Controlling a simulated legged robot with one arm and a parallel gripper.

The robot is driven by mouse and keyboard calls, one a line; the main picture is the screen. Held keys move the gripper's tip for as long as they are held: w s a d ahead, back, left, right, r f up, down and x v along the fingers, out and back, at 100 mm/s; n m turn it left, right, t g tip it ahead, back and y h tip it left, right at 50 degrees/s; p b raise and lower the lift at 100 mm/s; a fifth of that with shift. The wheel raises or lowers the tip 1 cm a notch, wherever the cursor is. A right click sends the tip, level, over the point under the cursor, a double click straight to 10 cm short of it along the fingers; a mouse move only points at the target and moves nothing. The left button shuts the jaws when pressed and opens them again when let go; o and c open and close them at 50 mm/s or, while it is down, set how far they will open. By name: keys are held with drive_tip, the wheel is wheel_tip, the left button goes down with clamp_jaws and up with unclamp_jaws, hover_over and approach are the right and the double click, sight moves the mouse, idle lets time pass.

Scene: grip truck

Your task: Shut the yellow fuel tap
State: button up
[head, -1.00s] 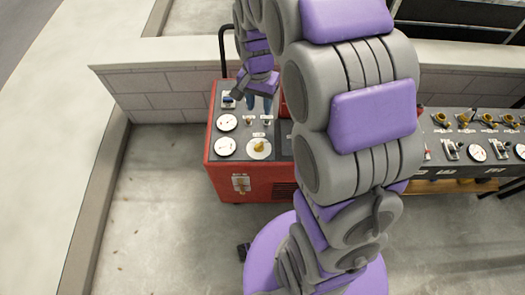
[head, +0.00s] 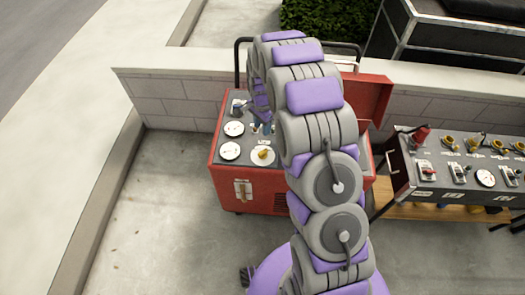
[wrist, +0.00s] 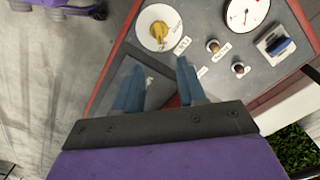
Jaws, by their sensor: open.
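The yellow fuel tap (head: 264,153) is a small knob on a round white dial plate, at the front of the grey panel on the red machine (head: 262,192). In the wrist view the tap (wrist: 158,31) is at the top, beyond my fingertips and apart from them. My gripper (wrist: 158,75) is open, its two blue fingers spread over the panel with nothing between them. In the head view my gripper (head: 262,128) is small and partly hidden by my arm, just behind the tap.
White gauges (head: 232,150) sit left of the tap. Small knobs (wrist: 213,46) and a blue switch (wrist: 281,45) are also on the panel. A raised red lid (head: 365,97) stands behind my arm. A bench with taps and gauges (head: 455,178) is at right. The floor at left is clear.

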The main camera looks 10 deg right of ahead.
sight(263, 151)
wheel_tip(263, 151, down, 16)
drive_tip(key=b, duration=0.3)
drive_tip(key=shift+d, duration=0.1)
drive_tip(key=shift+r, duration=0.1)
clamp_jaws()
